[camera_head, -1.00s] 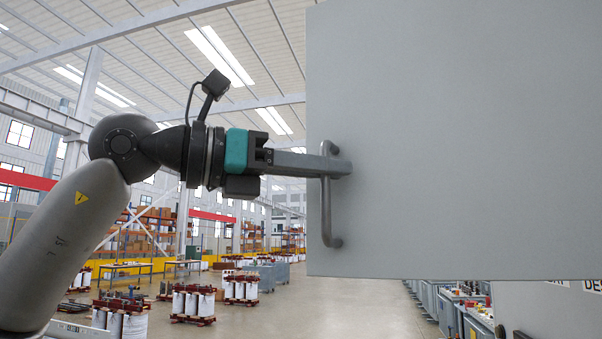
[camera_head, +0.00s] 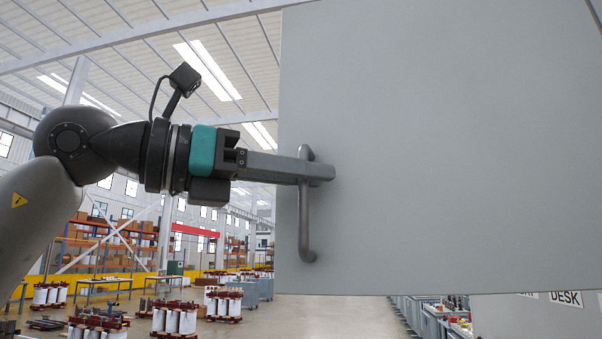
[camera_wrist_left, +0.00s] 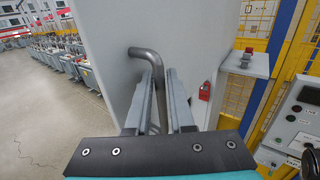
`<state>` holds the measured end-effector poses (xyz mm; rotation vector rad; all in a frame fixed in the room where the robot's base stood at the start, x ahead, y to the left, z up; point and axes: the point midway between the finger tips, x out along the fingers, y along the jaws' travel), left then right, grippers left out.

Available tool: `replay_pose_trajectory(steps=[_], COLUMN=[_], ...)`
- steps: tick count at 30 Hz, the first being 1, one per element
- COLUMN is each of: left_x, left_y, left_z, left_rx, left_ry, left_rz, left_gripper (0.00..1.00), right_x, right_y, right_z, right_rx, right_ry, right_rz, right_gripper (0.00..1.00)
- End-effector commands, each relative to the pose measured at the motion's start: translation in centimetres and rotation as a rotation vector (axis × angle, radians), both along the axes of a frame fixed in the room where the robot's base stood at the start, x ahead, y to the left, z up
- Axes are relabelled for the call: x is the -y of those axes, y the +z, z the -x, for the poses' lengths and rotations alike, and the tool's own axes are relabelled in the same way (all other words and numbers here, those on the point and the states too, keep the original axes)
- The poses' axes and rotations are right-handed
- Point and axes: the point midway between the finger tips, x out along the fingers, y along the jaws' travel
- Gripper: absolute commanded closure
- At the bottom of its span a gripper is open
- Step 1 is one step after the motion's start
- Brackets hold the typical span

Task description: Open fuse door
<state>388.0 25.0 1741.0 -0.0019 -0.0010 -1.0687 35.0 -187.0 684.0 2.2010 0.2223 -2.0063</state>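The fuse door is a large plain grey panel (camera_head: 440,150) that fills the right of the head view. It also shows in the left wrist view (camera_wrist_left: 185,30). A grey bent-bar handle (camera_head: 306,228) stands upright near its left edge. My left gripper (camera_head: 318,172) reaches in from the left, with its fingers around the upper part of the handle. In the left wrist view the handle (camera_wrist_left: 143,53) runs down between the two fingers of the gripper (camera_wrist_left: 160,78), which are close together on it. The door hides what is behind it. My right gripper does not show.
Workbenches with parts (camera_head: 435,315) stand behind the door at lower right, near a "DESK" sign (camera_head: 565,298). Open floor (camera_head: 330,315) lies below the door. The left wrist view shows a small shelf (camera_wrist_left: 245,64), a red padlock (camera_wrist_left: 205,91) and a yellow fence at right.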

Motion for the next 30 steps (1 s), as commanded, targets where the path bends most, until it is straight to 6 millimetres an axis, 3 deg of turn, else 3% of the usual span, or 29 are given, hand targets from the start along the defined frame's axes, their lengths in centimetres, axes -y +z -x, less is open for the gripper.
replay_pose_trajectory(steps=[8, 13, 30], left_x=[0.0, -1.1, -11.7], left_y=[0.0, -0.1, -0.1], left_z=[0.0, 0.5, 6.4], left_rx=[-0.001, -0.002, 0.000], left_ry=[0.001, 0.004, 0.003], left_rz=[0.000, 0.000, 0.001], left_gripper=[0.73, 0.73, 0.73], right_x=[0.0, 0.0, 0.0], right_y=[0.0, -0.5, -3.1], right_z=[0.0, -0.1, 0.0], right_rx=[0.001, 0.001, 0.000], right_ry=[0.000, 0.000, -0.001], right_rz=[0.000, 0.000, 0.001], right_gripper=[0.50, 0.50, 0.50])
